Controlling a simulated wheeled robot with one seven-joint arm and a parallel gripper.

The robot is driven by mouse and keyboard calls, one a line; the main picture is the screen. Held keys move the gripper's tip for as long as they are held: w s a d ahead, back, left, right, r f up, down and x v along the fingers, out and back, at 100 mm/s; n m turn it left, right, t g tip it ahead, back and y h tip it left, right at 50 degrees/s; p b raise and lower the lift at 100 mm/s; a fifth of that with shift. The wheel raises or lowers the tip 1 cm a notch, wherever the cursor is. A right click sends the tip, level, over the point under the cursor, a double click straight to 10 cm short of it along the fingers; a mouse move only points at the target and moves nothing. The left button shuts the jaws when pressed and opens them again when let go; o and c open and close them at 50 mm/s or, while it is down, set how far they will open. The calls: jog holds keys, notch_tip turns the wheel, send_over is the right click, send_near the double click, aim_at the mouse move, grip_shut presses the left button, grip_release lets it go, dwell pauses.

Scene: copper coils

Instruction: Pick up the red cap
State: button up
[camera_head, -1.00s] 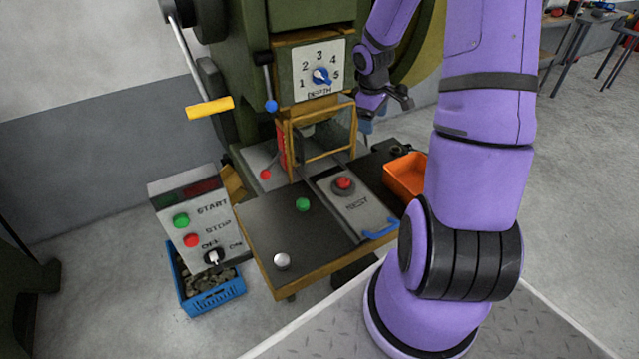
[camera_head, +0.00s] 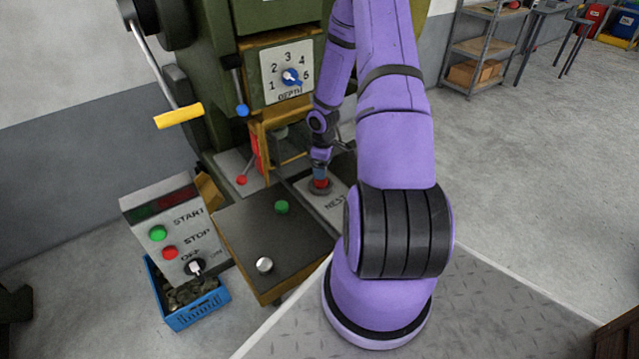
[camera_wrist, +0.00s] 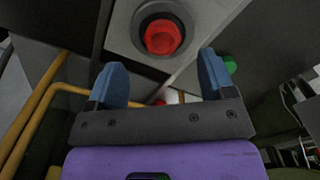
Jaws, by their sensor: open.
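The red cap (camera_head: 320,184) sits in the round dark ring of the plate marked NEST (camera_head: 333,204), on the press table. In the wrist view the red cap (camera_wrist: 162,37) shows whole, just beyond the fingertips and midway between them sideways. My gripper (camera_head: 320,173) points down close over the cap; the head view does not show clearly whether it touches. In the wrist view my gripper (camera_wrist: 160,68) has its two blue fingers apart, with no cap between them.
A green cap (camera_head: 281,207) and a silver knob (camera_head: 264,265) stand on the dark tabletop to the left. The yellow guard frame (camera_head: 262,150) of the press is close behind the nest. A control box (camera_head: 180,222) and blue crate (camera_head: 190,318) are at left.

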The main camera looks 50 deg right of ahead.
aim_at(321, 183)
jog(key=shift+w+a+f, duration=0.1)
jog(key=shift+w+f, duration=0.05)
jog(key=shift+f, duration=1.3)
jog(key=shift+w+a+f, duration=0.1)
jog(key=shift+f, duration=1.35)
jog(key=c, duration=1)
